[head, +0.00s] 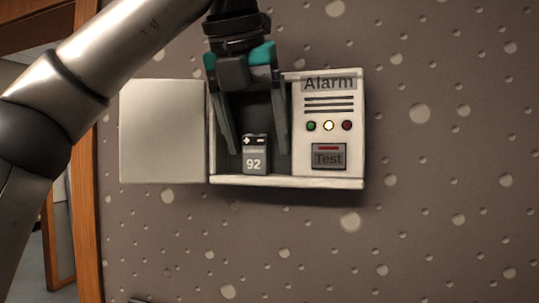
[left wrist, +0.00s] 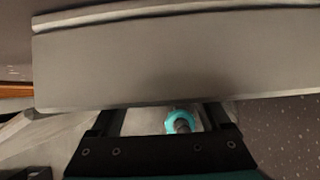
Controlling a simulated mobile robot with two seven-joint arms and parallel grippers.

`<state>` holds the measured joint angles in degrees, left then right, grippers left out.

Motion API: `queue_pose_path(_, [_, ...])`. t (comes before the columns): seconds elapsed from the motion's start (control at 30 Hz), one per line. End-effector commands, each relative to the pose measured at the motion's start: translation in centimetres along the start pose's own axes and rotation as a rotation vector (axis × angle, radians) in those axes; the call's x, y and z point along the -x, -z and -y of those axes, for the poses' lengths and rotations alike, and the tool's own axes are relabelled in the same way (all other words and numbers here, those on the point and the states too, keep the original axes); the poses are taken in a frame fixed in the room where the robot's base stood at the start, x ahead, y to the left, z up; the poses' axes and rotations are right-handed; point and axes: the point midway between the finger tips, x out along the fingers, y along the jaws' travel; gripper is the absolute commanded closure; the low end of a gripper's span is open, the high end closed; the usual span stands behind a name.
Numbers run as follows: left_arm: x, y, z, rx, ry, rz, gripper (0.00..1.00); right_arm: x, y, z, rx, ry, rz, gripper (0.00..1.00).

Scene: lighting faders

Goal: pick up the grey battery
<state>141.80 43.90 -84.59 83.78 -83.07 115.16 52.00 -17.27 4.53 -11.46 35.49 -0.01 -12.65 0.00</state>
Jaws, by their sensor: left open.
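The grey battery (head: 256,155) stands upright in the open left compartment of the white alarm box (head: 330,183) on the wall. It has plus and minus marks on top and the number 92 on its front. My left gripper (head: 258,148) reaches down from above, open, with one finger on each side of the battery in the head view. Gaps show between the fingers and the battery, and I cannot tell the depth between them. In the left wrist view, a broad grey surface fills the upper part, and the battery does not show. My right gripper is not in view.
The box's door (head: 164,132) is swung open to the left. The right part of the box carries small lamps (head: 328,126) and a Test button (head: 329,156). A wooden frame (head: 86,200) stands at the left; the speckled wall (head: 440,220) is otherwise clear.

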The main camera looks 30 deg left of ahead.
Motion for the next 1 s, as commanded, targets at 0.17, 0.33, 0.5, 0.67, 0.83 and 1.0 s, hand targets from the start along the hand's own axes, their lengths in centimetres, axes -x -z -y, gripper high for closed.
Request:
queue_pose_path(0.17, [-0.01, -0.01, -0.02, 0.001, 0.0, 0.0, 0.2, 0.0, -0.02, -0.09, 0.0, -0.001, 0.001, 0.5])
queue_pose_path(0.33, [0.01, -0.02, -0.01, 0.001, 0.0, 0.0, 0.39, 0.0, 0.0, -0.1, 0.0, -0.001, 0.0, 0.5])
queue_pose_path(0.5, [0.02, -0.02, 0.0, 0.001, 0.0, 0.0, 0.58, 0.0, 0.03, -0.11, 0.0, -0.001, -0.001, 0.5])
queue_pose_path(0.67, [0.02, -0.02, 0.0, 0.0, 0.0, 0.0, 0.76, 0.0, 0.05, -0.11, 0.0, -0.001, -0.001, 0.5])
queue_pose_path(0.83, [0.02, -0.02, 0.01, 0.0, 0.0, 0.0, 0.95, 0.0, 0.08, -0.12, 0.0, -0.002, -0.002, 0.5])
queue_pose_path(1.0, [0.04, -0.03, 0.01, 0.0, 0.0, 0.0, 1.0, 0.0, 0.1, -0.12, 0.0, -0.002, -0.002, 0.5])
